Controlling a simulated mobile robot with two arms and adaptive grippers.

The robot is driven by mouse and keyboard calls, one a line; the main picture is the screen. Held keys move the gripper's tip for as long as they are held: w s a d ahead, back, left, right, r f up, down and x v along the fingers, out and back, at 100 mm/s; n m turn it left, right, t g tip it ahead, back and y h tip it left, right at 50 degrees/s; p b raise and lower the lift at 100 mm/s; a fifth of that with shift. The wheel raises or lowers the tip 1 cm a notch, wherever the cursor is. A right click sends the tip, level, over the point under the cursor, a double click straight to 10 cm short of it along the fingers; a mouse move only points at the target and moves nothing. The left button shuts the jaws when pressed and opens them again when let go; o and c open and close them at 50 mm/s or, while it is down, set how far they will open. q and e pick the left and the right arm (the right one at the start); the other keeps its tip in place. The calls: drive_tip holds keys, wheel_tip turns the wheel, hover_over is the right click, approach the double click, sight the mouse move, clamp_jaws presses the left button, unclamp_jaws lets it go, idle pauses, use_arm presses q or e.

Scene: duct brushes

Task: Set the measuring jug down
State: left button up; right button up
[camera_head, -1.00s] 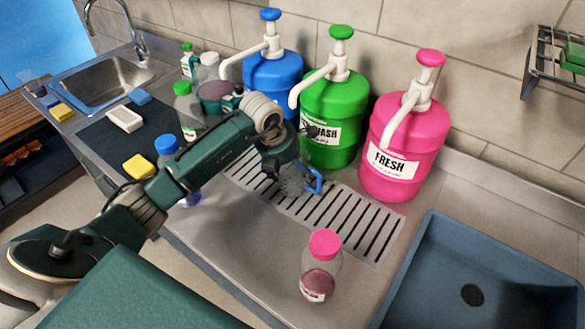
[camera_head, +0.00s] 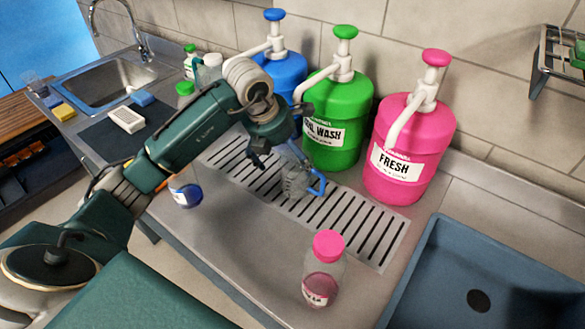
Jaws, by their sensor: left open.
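The measuring jug (camera_head: 297,184) is clear with a blue handle and rim. It stands on the slotted drain grate (camera_head: 358,222), in front of the green pump container (camera_head: 337,118). My left gripper (camera_head: 270,158) is open, just up and to the left of the jug. It appears apart from the jug, though the arm hides part of the space between. My right gripper is not in view.
A pink-capped bottle (camera_head: 323,270) stands at the front of the counter. Blue (camera_head: 284,75) and pink (camera_head: 410,150) pump containers flank the green one. A blue-grey basin (camera_head: 440,290) lies at right. A blue-labelled bottle (camera_head: 186,195) is partly behind my arm.

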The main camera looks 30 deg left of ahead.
use_arm(q)
drive_tip(key=v, duration=0.3)
drive_tip(key=shift+s+r, duration=0.15)
drive_tip(key=shift+r, duration=0.1)
